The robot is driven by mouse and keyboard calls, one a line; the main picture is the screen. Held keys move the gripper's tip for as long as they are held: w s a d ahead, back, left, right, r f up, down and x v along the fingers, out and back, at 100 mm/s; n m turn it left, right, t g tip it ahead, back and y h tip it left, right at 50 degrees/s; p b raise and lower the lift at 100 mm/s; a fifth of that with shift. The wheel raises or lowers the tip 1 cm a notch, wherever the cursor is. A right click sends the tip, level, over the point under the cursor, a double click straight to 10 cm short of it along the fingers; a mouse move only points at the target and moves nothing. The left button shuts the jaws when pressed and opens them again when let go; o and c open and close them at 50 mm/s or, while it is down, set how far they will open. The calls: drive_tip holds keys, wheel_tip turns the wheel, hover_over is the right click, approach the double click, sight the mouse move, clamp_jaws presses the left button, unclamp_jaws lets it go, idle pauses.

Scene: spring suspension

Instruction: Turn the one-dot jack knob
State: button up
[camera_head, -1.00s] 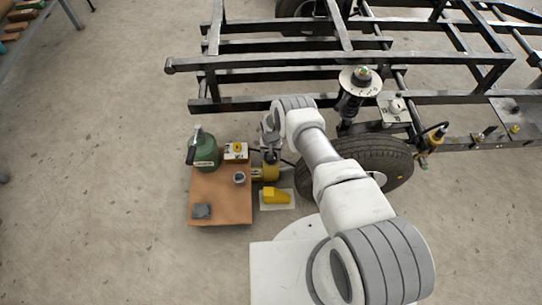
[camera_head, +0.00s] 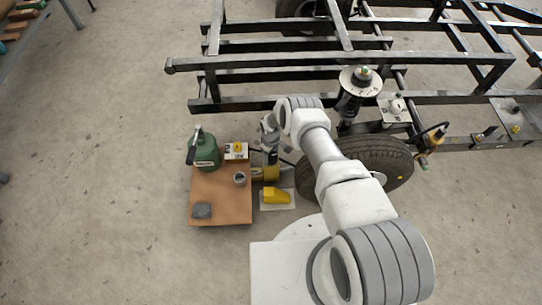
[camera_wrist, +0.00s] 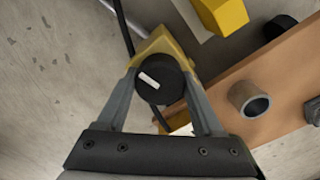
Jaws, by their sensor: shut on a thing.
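A round black knob (camera_wrist: 170,90) with a white bar mark sits on a yellow jack body (camera_wrist: 165,46) in the wrist view. My gripper (camera_wrist: 160,76) is shut on this knob, with one finger on each side of it. No dot shows on the knob, so I cannot tell its dot marking. In the head view the yellow jack (camera_head: 268,173) stands at the right edge of the brown board, and my gripper (camera_head: 270,149) is above it. My wrist partly hides the knob there.
A brown board (camera_head: 222,205) holds a green can (camera_head: 207,153), a grey cup (camera_head: 239,179) and a dark block (camera_head: 202,210). A yellow wedge (camera_head: 275,196) lies beside it. A tyre (camera_head: 372,155) and black frame (camera_head: 290,71) stand close to my arm.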

drive_tip(key=n, duration=0.4)
drive_tip(key=shift+n, duration=0.3)
drive_tip(key=n, duration=0.3)
drive_tip(key=shift+n, duration=0.4)
drive_tip(key=n, duration=0.4)
drive_tip(key=shift+n, duration=2)
drive_tip(key=o, duration=1.4)
